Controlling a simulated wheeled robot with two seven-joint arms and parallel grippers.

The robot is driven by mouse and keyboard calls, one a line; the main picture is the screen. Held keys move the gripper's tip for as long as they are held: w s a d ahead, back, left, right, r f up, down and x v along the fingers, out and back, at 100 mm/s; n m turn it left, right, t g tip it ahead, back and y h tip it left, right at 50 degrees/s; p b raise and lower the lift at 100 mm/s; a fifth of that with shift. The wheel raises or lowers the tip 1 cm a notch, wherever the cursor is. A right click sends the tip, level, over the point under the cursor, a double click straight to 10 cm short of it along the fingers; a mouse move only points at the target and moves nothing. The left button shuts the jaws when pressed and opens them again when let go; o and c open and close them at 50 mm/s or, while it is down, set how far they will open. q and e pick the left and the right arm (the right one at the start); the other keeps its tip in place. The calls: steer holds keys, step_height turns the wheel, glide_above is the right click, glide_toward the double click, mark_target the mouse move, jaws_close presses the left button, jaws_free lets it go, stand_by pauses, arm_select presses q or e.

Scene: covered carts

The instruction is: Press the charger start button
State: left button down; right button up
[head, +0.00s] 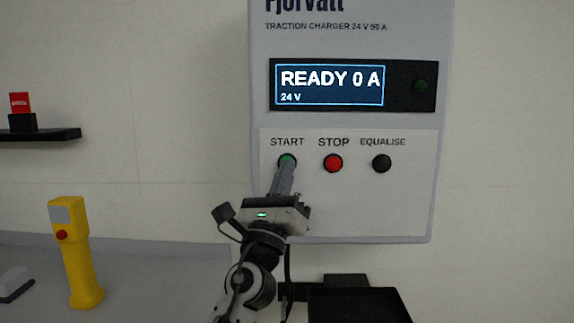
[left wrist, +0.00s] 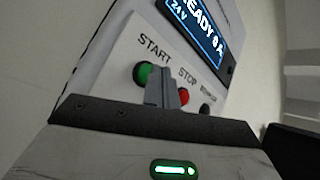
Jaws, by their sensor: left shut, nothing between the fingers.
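The charger (head: 345,215) is a pale grey wall box. Its screen (head: 328,86) reads "READY 0 A, 24 V". The green start button (head: 287,159) is under the word START, with the red stop button (head: 333,163) and black equalise button (head: 381,163) to its right. My left gripper (head: 284,166) is shut and empty, its fingertips overlapping the lower part of the start button. In the left wrist view, the fingertips (left wrist: 163,75) lie just right of the green button (left wrist: 143,74); I cannot tell whether they touch it. My right gripper is not in view.
A yellow handset (head: 80,262) with a red button stands on the grey surface at the left. A dark shelf (head: 40,135) with a red item (head: 20,102) is on the wall above. A black tray-like holder (head: 358,306) sits below the charger.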

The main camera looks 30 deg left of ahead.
arm_select(q)
steer(key=shift+w+a, duration=0.2)
steer(key=shift+w, duration=0.15)
stand_by(0.5)
stand_by(0.3)
steer(key=shift+s+d, duration=0.45)
steer(key=shift+s, duration=0.25)
steer(key=s+d, duration=0.1)
steer(key=s+p, duration=0.1)
steer(key=s, duration=0.1)
steer(key=s+d, duration=0.1)
steer(key=shift+s+d, duration=0.15)
steer(key=shift+d, duration=0.15)
stand_by(0.7)
